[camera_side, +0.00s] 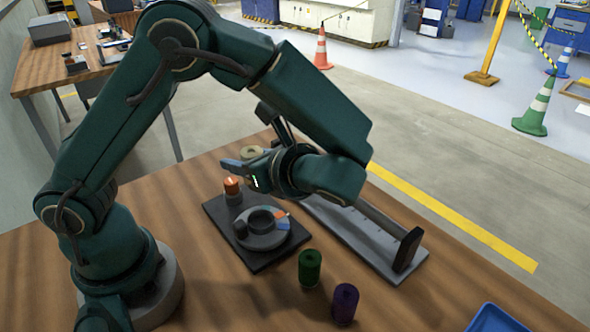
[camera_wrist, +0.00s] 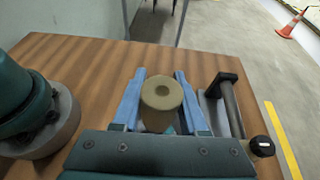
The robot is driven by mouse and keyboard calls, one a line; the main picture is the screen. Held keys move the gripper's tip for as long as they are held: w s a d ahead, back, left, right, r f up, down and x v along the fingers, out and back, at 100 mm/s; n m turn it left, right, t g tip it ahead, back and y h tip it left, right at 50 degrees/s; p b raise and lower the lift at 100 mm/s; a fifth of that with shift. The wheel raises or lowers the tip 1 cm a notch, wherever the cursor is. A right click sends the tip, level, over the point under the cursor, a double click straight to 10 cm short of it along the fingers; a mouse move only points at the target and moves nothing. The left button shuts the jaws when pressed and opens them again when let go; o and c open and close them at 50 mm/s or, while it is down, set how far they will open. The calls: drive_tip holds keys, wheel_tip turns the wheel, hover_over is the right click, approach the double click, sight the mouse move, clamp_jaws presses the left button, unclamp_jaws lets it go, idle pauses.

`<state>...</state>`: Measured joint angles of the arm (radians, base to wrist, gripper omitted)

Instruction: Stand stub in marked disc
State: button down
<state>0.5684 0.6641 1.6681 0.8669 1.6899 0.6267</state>
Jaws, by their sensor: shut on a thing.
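My gripper (camera_side: 240,161) is shut on a tan roller (camera_wrist: 162,93), which stands between the two blue fingers in the wrist view. The roller's round top with a centre hole faces the wrist camera; its lower part is hidden. In the side view only the roller's pale top (camera_side: 251,152) shows beside the fingers. A grey disc (camera_side: 262,242) with a dark round socket, an orange mark and a blue mark sits on a dark base plate (camera_side: 258,264). My gripper is above and behind this plate, apart from the disc. I cannot tell whether the roller touches the table.
An orange-topped post (camera_side: 232,187) stands at the plate's back left corner. A green roller (camera_side: 309,267) and a purple roller (camera_side: 345,302) stand on the table in front. A grey rail (camera_side: 360,240) with a black upright lies at right. A blue tray (camera_side: 495,320) is at front right.

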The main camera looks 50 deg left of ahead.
sight(253, 216)
drive_tip(key=shift+d+f, duration=0.15)
drive_tip(key=shift+f, duration=1.3)
drive_tip(key=shift+d+f, duration=0.15)
drive_tip(key=shift+f, duration=1.3)
drive_tip(key=shift+d+f, duration=0.15)
drive_tip(key=shift+f, duration=1.3)
drive_tip(key=shift+f, duration=0.25)
drive_tip(key=shift+c, duration=1.8)
unclamp_jaws()
drive_tip(key=shift+r, duration=3.6)
